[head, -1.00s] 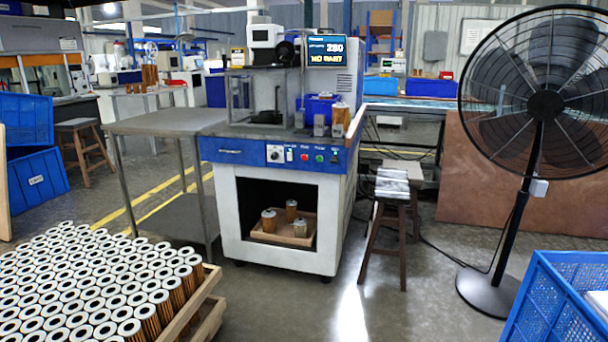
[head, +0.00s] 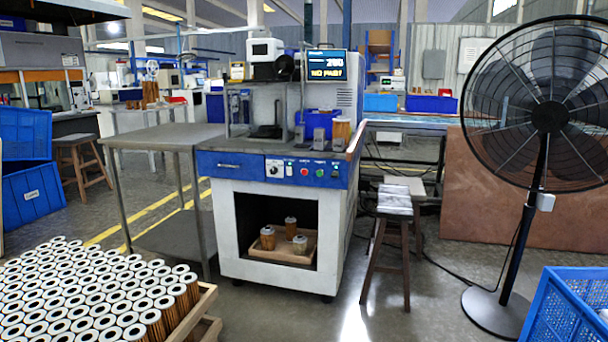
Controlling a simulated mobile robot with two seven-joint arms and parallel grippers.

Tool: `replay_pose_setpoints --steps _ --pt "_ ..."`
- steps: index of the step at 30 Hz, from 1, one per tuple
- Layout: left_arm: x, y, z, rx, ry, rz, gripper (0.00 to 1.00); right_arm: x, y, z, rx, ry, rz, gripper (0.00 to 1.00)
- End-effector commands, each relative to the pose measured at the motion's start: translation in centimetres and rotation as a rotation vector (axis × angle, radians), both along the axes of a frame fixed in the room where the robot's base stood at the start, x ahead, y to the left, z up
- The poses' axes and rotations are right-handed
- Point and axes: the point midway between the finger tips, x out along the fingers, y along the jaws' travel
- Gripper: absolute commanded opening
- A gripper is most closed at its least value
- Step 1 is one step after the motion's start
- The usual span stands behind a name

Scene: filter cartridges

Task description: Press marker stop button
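The marker machine (head: 208,240) stands ahead in the middle of the head view, a white cabinet with a blue front panel (head: 229,168). On the panel's right half are a dark selector knob on a white plate (head: 274,168), a red button (head: 304,171), a green button (head: 320,173) and another reddish control (head: 335,174). Their labels are too small to read, so I cannot tell which is the stop. Neither of my grippers is in view.
A grey side table (head: 165,137) adjoins the machine's left. A tray of filter cartridges (head: 207,299) fills the lower left. A wooden stool (head: 395,203), a large black fan (head: 550,118) and a blue crate (head: 575,310) stand on the right. The floor before the machine is clear.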

Motion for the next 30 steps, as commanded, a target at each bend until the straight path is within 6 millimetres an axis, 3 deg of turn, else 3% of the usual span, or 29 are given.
replay_pose_setpoints --steps 8,30 --pt "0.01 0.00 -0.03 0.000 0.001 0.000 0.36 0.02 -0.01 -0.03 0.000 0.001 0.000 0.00" --pt "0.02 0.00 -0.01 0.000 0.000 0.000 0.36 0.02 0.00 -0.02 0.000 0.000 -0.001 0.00"
